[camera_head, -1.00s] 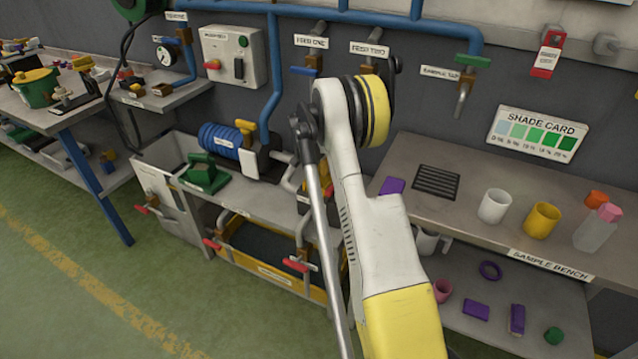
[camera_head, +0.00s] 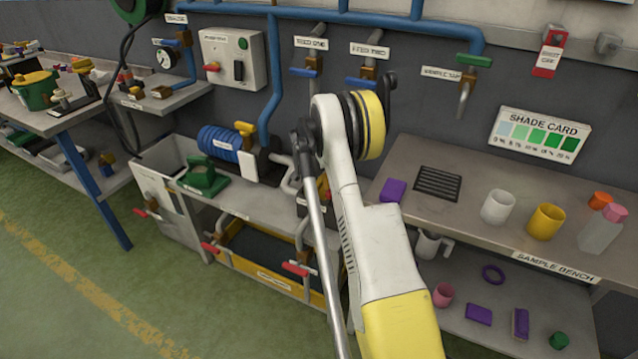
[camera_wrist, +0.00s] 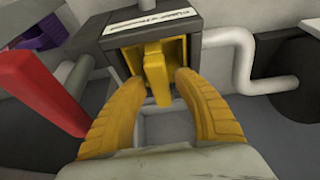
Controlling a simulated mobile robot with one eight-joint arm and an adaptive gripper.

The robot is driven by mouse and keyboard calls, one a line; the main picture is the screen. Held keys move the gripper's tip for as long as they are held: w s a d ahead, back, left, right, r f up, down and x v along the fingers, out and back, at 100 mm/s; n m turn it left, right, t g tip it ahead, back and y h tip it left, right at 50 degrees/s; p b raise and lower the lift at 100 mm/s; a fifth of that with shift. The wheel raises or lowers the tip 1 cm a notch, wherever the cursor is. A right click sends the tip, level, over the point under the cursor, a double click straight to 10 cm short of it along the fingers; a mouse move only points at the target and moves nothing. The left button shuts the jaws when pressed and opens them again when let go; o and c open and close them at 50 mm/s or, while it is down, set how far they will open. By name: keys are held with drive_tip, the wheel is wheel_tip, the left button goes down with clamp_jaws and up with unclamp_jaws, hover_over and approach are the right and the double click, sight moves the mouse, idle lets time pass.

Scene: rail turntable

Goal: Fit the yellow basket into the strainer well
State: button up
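In the wrist view, the yellow basket (camera_wrist: 155,75) sits in the open front of a dark labelled box (camera_wrist: 114,55), which looks like the strainer well. Its upright yellow handle part faces me. How deep the basket sits I cannot tell. My gripper (camera_wrist: 157,77) is open, its two yellow fingers on either side of the handle part. Gaps show between the fingers and the handle. In the head view my own arm hides the gripper, basket and well.
A red handle (camera_wrist: 38,95) stands close on the left in the wrist view, and a white bent pipe (camera_wrist: 242,55) on the right. In the head view, the sample bench (camera_head: 480,215) holds a white cup (camera_head: 497,206) and a yellow cup (camera_head: 545,221).

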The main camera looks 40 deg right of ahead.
drive_tip(key=s+a+r+n+t+y+p, duration=0.1)
drive_tip(key=s+a+r+n+p, duration=0.15)
drive_tip(key=a+r, duration=0.9)
drive_tip(key=s+a+r+n+t+p, duration=0.15)
drive_tip(key=s+a+r, duration=0.25)
drive_tip(key=a+r, duration=0.75)
drive_tip(key=s+a+r+n+t+y, duration=0.1)
drive_tip(key=s+a+r+n, duration=0.3)
drive_tip(key=s+a+r, duration=0.4)
drive_tip(key=s+a+n+t+y, duration=0.1)
drive_tip(key=s+a+n, duration=0.1)
drive_tip(key=s+a, duration=0.3)
drive_tip(key=s+a+f+n+t+y, duration=0.1)
drive_tip(key=s+a+n, duration=0.2)
drive_tip(key=s, duration=0.8)
drive_tip(key=shift+a+f+n, duration=0.25)
drive_tip(key=shift+a+n, duration=0.05)
drive_tip(key=shift+a, duration=0.55)
